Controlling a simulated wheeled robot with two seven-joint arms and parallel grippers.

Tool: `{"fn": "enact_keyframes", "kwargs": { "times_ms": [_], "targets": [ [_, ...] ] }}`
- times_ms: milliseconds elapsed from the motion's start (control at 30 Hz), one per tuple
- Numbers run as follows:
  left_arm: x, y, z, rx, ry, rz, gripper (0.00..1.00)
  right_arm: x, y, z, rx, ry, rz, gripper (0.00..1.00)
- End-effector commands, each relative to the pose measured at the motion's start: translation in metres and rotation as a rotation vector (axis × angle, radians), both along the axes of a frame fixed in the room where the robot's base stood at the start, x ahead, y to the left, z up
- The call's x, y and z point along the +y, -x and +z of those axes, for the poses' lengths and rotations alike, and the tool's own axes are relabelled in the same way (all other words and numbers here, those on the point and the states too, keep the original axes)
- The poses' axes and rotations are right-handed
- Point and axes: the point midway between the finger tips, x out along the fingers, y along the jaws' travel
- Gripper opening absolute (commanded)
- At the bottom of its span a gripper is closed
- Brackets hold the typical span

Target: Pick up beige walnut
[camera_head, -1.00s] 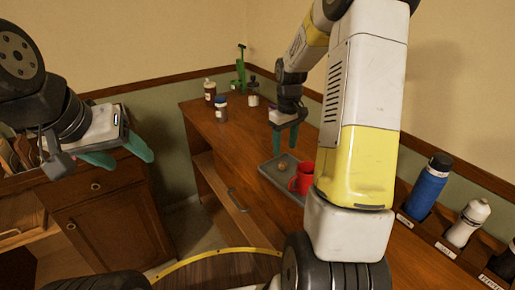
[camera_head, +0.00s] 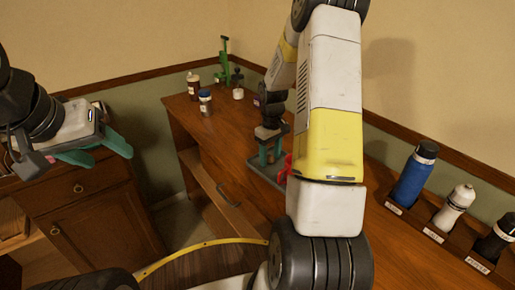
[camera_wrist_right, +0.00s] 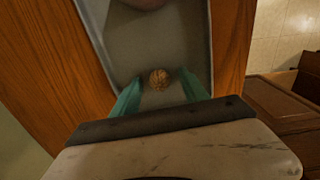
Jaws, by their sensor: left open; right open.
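The beige walnut (camera_wrist_right: 159,79) lies on a grey tray (camera_wrist_right: 120,45) in the right wrist view, between and just beyond the fingertips of my right gripper (camera_wrist_right: 160,88). The gripper's teal fingers are open, one on each side. In the head view my right gripper (camera_head: 268,155) is down over the tray (camera_head: 262,177) and hides most of the walnut. My left gripper (camera_head: 100,150) is open and empty at the left, away from the tray.
A red mug (camera_head: 286,168) stands on the tray beside my right gripper, partly hidden by my arm. Bottles (camera_head: 205,102) and a green item (camera_head: 222,62) stand at the back. A blue bottle (camera_head: 415,174) and a white bottle (camera_head: 454,207) stand in a rack at the right.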

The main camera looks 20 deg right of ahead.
Motion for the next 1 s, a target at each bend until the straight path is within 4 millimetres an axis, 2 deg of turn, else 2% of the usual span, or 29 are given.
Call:
{"fn": "enact_keyframes", "kwargs": {
  "times_ms": [100, 367, 633, 733, 867, 1000],
  "targets": [
    [0.000, 0.000, 0.000, 0.000, 0.000, 0.000, 0.60, 0.000, 0.000, 0.000, 0.000, 0.000, 0.000, 0.52],
    [0.000, 0.000, 0.000, 0.000, 0.000, 0.000, 0.60, 0.000, 0.000, 0.000, 0.000, 0.000, 0.000, 0.01],
    [0.000, 0.000, 0.000, 0.000, 0.000, 0.000, 0.60, 0.000, 0.000, 0.001, 0.000, 0.000, 0.000, 0.00],
    [0.000, 0.000, 0.000, 0.000, 0.000, 0.000, 0.60, 0.000, -0.001, 0.007, -0.003, 0.001, 0.000, 0.00],
    [0.000, 0.000, 0.000, 0.000, 0.000, 0.000, 0.60, 0.000, -0.001, 0.028, -0.005, 0.001, 0.001, 0.00],
    [0.000, 0.000, 0.000, 0.000, 0.000, 0.000, 0.60, 0.000, -0.001, 0.058, -0.007, 0.001, 0.000, 0.00]
  ]
}}
